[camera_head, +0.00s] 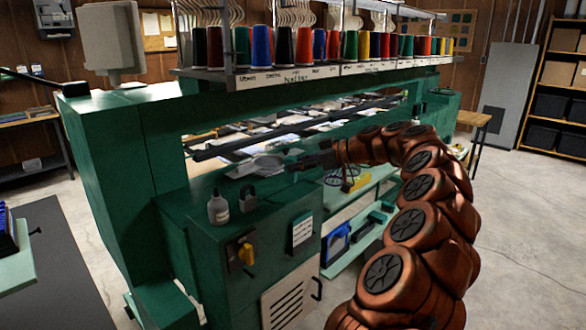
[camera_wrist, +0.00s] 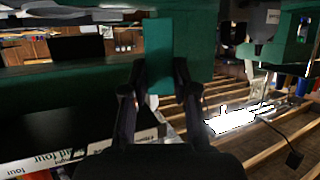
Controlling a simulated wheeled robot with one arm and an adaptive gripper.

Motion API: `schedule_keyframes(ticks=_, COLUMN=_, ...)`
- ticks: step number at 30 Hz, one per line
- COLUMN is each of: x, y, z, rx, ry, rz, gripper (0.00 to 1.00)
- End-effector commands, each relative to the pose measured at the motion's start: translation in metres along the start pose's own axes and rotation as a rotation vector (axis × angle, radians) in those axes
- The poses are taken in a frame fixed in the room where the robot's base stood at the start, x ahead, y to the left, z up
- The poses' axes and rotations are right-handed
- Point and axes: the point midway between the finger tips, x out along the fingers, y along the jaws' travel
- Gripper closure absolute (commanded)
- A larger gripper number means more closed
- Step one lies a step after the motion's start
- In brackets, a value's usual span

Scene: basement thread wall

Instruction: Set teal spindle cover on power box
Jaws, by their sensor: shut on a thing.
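My gripper (camera_head: 300,162) reaches from the right over the far right edge of the power box top. In the wrist view my gripper (camera_wrist: 160,70) has its two fingers closed on a flat teal piece, which I take as the teal spindle cover (camera_wrist: 158,48). In the head view the cover cannot be clearly told from the dark fingers and the green machine behind. The green power box (camera_head: 215,262) stands front left of the machine, with a yellow rotary switch (camera_head: 246,253) and a white label on its front.
On the box top stand a small bottle (camera_head: 218,207), a padlock (camera_head: 248,198) and a grey round-headed item (camera_head: 262,165) close to the gripper. A rack of thread cones (camera_head: 310,47) runs above the machine. A shelf with a blue bin (camera_head: 337,243) lies right of the box.

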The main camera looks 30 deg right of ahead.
Motion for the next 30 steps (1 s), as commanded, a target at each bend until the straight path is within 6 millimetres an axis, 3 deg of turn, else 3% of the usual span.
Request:
schedule_keyframes(ticks=12, x=0.024, y=0.032, z=-0.007, rx=0.001, ry=0.000, rz=0.006, gripper=0.89)
schedule_keyframes(ticks=19, x=0.029, y=0.036, z=-0.007, rx=0.000, ry=0.001, rz=0.002, gripper=0.89)
schedule_keyframes(ticks=30, x=0.041, y=0.036, z=0.022, rx=-0.001, ry=0.001, rz=0.002, gripper=0.89)
